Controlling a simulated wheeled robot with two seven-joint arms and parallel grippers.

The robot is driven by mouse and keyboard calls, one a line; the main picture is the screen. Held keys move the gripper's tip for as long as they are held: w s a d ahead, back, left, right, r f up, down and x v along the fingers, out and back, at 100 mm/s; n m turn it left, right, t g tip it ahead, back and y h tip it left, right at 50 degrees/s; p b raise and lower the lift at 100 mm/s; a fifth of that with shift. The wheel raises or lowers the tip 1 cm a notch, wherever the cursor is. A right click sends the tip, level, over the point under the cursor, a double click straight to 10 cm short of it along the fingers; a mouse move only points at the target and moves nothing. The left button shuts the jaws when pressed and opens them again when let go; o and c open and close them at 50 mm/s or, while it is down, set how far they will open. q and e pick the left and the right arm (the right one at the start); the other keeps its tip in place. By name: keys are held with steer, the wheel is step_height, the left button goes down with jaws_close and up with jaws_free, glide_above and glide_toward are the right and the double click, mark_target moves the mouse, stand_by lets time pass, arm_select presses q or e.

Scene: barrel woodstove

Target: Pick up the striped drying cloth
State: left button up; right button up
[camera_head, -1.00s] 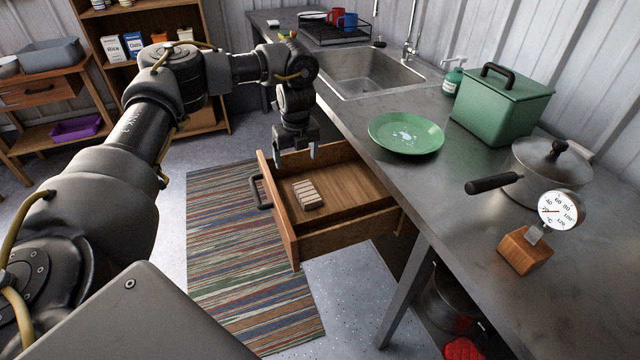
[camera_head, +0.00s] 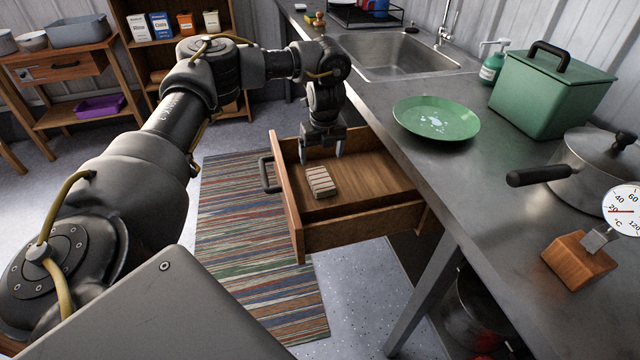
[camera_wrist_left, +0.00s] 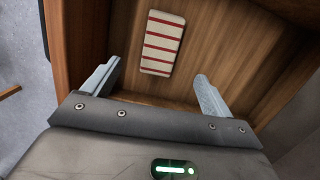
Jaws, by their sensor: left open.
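The striped drying cloth (camera_head: 320,181) lies folded in the open wooden drawer (camera_head: 350,238), near its front panel. In the left wrist view the cloth (camera_wrist_left: 162,43) is cream with red stripes and lies flat on the drawer floor, beyond the fingertips and between their lines. My left gripper (camera_head: 323,154) points down over the drawer, behind the cloth in the head view. In the left wrist view the left gripper (camera_wrist_left: 155,84) has its fingers wide apart with nothing between them. My right gripper is not in view.
The drawer's front panel with a dark handle (camera_head: 268,174) stands above a striped rug (camera_head: 250,260). The steel counter (camera_head: 440,190) is right of my left arm, with a green plate (camera_head: 436,118) near its edge. The rest of the drawer floor is bare.

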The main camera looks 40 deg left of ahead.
arm_select(q)
glide_above(320, 178)
steer(key=f, duration=0.5)
steer(key=shift+s+d+f, duration=0.1)
steer(key=shift+s+d, duration=0.2)
steer(key=shift+d, duration=0.1)
steer(key=f, duration=0.4)
steer(key=shift+w+a, duration=0.25)
steer(key=shift+a, duration=0.05)
steer(key=shift+f, duration=0.4)
steer(key=shift+a+f, duration=0.1)
steer(key=shift+f, duration=0.05)
steer(key=c, duration=1.1)
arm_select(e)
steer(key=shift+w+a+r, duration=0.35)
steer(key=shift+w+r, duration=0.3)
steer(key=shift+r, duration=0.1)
